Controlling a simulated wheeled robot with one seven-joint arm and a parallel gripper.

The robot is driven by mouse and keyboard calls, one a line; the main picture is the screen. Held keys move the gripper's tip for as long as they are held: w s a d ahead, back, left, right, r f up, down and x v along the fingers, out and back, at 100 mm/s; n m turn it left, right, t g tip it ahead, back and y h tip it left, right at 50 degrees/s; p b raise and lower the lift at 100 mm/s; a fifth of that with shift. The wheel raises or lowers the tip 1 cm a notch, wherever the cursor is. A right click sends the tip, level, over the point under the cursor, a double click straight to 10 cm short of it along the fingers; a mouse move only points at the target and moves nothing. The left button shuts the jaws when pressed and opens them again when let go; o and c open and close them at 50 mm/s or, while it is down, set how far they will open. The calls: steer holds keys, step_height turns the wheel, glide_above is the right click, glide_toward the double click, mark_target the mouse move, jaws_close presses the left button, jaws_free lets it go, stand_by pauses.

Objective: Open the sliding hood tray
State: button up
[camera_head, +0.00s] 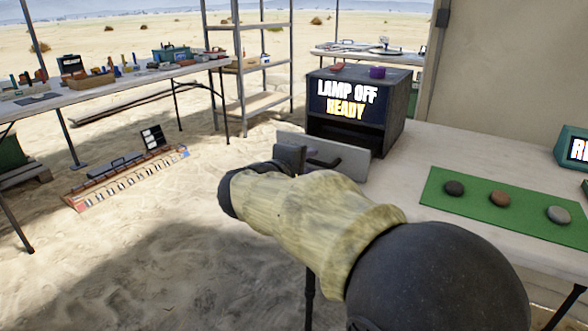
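The hood is a dark box (397,113) on the right table, with a front screen reading "LAMP OFF READY". A flat grey tray front (350,160) stands upright at the foot of the hood's front face. A dark bar-like handle (325,163) shows on or just before it. My gripper (293,156) is at the left part of the tray front, close to the handle. My sleeve-covered arm hides most of the gripper and the lower tray front. I cannot tell whether the fingers touch the handle or how far out the tray is.
A red item (337,67) and a purple item (377,72) lie on the hood. A green mat (470,207) with three stones lies to its right, beside a teal display box (573,148). A cluttered table (150,78) and metal shelves (262,102) stand behind.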

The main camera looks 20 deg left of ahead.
steer(key=p+v, duration=0.5)
steer(key=v, duration=1.2)
steer(key=shift+s, duration=0.1)
steer(key=w+d+f+m+g+h+p, duration=0.1)
steer(key=w+d+f+m+g+p, duration=0.25)
steer(key=d, duration=0.65)
steer(key=w+d+f+g+h+p, duration=0.1)
steer(key=w+d+f+g+h, duration=0.1)
steer(key=d+f+g, duration=0.55)
steer(key=s+d+f+m+g+y+p, duration=0.1)
steer(key=s+d+f+m+y+p, duration=0.15)
steer(key=d+m, duration=0.55)
steer(key=s+d+f+m+g+y+p, duration=0.1)
steer(key=s+d+m+y+p, duration=0.3)
steer(key=d, duration=0.9)
step_height(320, 180, up, 38)
steer(key=h+p, duration=0.1)
steer(key=p, duration=3.6)
steer(key=shift+m, duration=0.35)
